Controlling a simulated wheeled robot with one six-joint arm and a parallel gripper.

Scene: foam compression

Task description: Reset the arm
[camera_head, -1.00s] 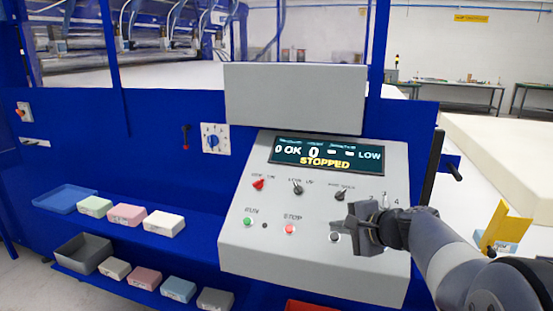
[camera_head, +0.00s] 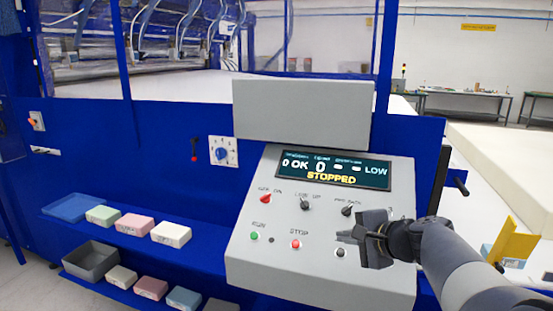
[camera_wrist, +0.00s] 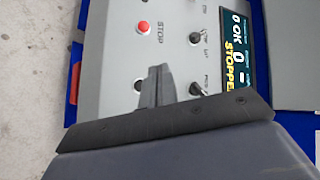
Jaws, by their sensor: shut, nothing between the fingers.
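My gripper (camera_head: 349,237) is dark grey and shut, with nothing in it. In the head view it is in front of the lower right part of the grey control panel (camera_head: 262,270), its fingers pointing left. It hides part of the panel's right side, and I cannot tell the gap to the panel. In the wrist view the shut fingers (camera_wrist: 155,82) show over the panel, near a black knob. The panel's display (camera_head: 333,170) reads STOPPED, OK and LOW.
The panel carries a red switch (camera_head: 265,198), a green button (camera_head: 254,236), a red button (camera_head: 295,244) and black knobs. Blue shelves at left hold a grey bin (camera_head: 90,262) and several foam blocks (camera_head: 171,233). A yellow bracket (camera_head: 516,240) stands at right.

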